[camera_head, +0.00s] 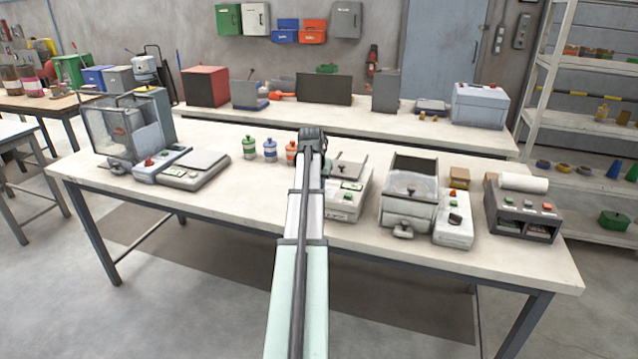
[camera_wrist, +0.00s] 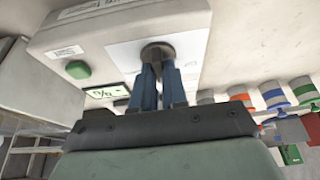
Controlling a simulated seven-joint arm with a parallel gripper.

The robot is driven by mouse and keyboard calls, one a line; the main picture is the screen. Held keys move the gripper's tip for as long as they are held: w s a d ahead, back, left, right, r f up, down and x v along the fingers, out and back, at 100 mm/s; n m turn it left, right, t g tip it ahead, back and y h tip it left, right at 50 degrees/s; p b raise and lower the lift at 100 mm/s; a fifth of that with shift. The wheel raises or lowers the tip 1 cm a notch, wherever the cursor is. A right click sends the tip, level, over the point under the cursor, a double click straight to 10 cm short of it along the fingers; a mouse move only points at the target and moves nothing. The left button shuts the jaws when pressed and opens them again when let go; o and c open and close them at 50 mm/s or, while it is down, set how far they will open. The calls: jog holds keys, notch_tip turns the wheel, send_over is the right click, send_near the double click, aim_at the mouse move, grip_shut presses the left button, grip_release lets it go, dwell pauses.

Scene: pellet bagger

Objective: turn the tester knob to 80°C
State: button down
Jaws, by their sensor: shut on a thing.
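The tester (camera_head: 347,196) is a pale box on the front bench, just right of my forearm in the head view. In the wrist view its pale housing (camera_wrist: 75,35) fills the upper middle, with a round dark knob (camera_wrist: 157,50) on a white panel. My gripper (camera_wrist: 158,68) has its two blue fingers closed on the knob. A green button (camera_wrist: 77,69) and a small display (camera_wrist: 107,92) sit left of the knob; the display's reading is too small to tell. In the head view my gripper (camera_head: 312,140) and arm hide the knob. The knob's pointer and the 80°C mark cannot be made out.
Small bottles with green (camera_head: 249,148), blue (camera_head: 270,150) and orange (camera_head: 291,150) bands stand left of my gripper. A balance (camera_head: 195,170) stands further left. The bench's front left is clear.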

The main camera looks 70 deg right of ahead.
dwell(0.5)
jog(key=c, duration=1.2)
grip_release()
jog(key=shift+o, duration=0.2)
jog(key=shift+r, duration=0.1)
jog(key=v, duration=1.3)
jog(key=shift+r, duration=0.3)
jog(key=shift+a, duration=0.1)
